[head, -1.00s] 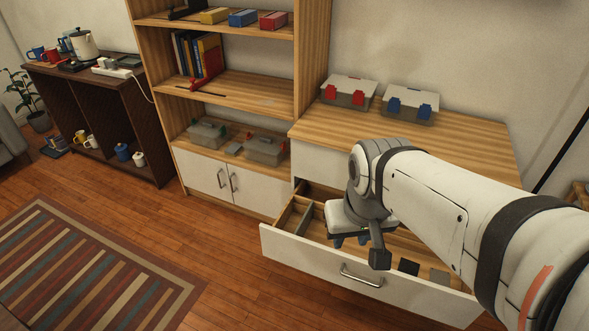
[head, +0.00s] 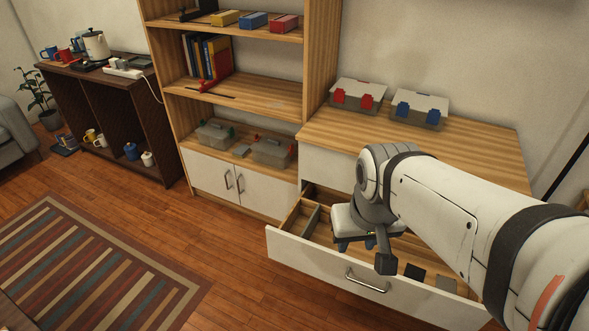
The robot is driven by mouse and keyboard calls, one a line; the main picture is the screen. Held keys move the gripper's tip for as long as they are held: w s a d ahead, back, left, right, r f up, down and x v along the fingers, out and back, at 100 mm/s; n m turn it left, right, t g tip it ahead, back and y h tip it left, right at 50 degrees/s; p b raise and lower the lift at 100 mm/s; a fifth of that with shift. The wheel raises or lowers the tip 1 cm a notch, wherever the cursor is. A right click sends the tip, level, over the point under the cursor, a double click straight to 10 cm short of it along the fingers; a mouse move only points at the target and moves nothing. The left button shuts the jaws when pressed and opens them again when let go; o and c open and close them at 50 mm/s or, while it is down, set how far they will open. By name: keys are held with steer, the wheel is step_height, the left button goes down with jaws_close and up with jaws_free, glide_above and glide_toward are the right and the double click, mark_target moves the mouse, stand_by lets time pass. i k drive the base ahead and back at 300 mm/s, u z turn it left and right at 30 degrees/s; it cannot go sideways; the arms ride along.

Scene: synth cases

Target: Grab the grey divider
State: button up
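Several pieces could be the grey divider. A long grey divider strip (head: 311,222) stands in the left part of the open drawer (head: 325,259). A small flat grey piece (head: 446,284) is at the drawer's right, beside a black piece (head: 414,272). Another small grey piece (head: 241,151) lies on the low shelf. My gripper (head: 356,244) points down over the drawer, just right of the long strip.
Two lidded boxes with red clasps (head: 357,96) and blue clasps (head: 418,109) stand on the cabinet top (head: 470,145). Two clear boxes (head: 272,151) sit on the low shelf left of the drawer. The wooden floor (head: 235,285) before the drawer is clear.

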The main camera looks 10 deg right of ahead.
mark_target(307, 234)
steer(key=u, duration=2.15)
steer(key=i, duration=1.85)
steer(key=z, duration=3.3)
steer(key=i, duration=0.95)
steer(key=u, duration=0.1)
